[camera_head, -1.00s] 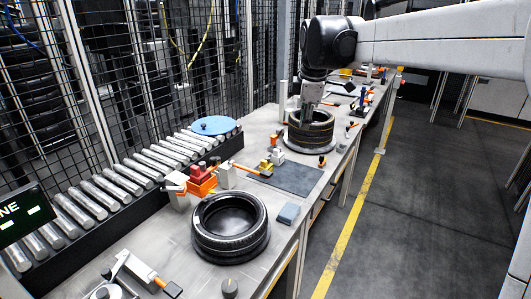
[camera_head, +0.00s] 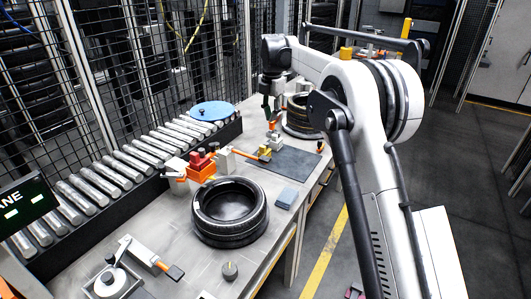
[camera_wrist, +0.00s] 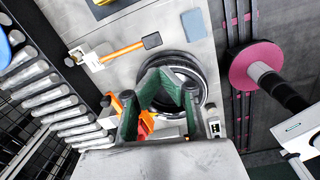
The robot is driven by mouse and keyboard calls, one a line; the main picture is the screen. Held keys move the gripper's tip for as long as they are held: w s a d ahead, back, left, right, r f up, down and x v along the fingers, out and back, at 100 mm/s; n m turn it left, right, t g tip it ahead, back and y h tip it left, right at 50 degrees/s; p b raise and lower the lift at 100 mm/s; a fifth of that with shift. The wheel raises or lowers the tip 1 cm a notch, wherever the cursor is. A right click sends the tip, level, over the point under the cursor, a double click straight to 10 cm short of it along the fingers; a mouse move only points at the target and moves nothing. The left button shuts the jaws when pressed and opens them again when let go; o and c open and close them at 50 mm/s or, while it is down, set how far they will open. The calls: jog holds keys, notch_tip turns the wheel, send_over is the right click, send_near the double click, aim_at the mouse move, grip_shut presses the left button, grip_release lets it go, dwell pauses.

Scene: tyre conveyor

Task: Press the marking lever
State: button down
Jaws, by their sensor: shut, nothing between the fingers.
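I cannot tell for sure which lever is the marking lever. One lever (camera_head: 246,155) has an orange arm and black end pad, on a white block behind the near tyre (camera_head: 236,208); it also shows in the wrist view (camera_wrist: 125,48). Another lever (camera_head: 147,256), pale with an orange band and dark handle, sits at the bench's near end. My gripper (camera_head: 268,116) has dark green fingers and is shut and empty. It is above the bench, beyond the orange-armed lever and left of the far tyre (camera_head: 303,118). In the wrist view my gripper (camera_wrist: 165,62) overlaps the near tyre, touching neither lever visibly.
An orange-and-red fixture (camera_head: 200,166) stands behind the near tyre. A roller conveyor (camera_head: 130,162) with a blue disc (camera_head: 212,111) runs along the left by a mesh fence. A dark mat (camera_head: 287,162), blue-grey block (camera_head: 287,197) and dark knob (camera_head: 230,270) are on the bench.

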aim_at(265, 157)
jog(key=f, duration=0.1)
jog(key=w+a+f+n, duration=0.1)
jog(key=w+f+n, duration=0.1)
jog(key=shift+a+f+g, duration=0.3)
jog(key=shift+a+f, duration=0.05)
jog(key=shift+a, duration=0.05)
jog(key=shift+f, duration=0.1)
notch_tip(265, 157, down, 14)
jog(key=shift+r+p, duration=0.15)
jog(key=shift+p, duration=0.95)
